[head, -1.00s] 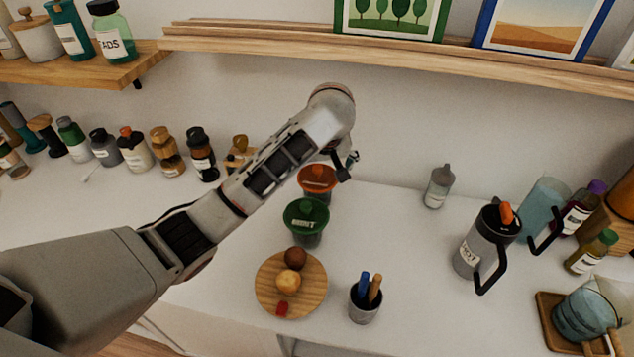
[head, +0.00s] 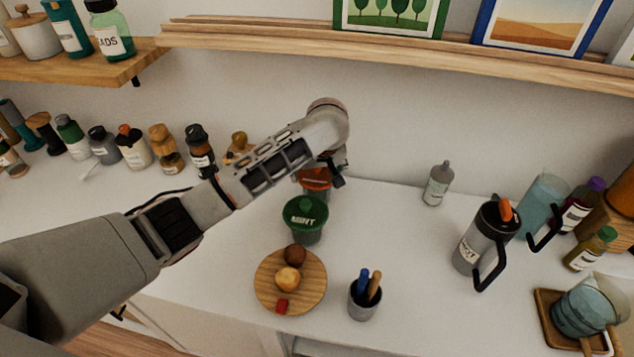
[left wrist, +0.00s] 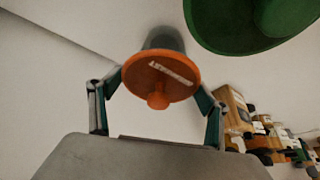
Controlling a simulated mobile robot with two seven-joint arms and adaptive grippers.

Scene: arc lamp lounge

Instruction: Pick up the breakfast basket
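No breakfast basket shows in either view. My left gripper (left wrist: 160,90) points down at a jar with an orange lid (left wrist: 158,79). Its two fingers are spread, one on each side of the lid, and I see nothing clamped between them. In the head view the orange-lidded jar (head: 314,183) stands behind the green jar, partly hidden by my left wrist. A jar with a green lid marked MINT (head: 305,215) stands in front of it and shows large in the left wrist view (left wrist: 255,18). My right gripper is not in view.
A round wooden board (head: 263,292) holds round foods and a red piece. A grey cup (head: 364,302) holds pens. A grey jug (head: 485,240), a clear bottle (head: 438,184) and glassware stand right. Several jars line the wall left. A picture ledge (head: 400,58) runs above.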

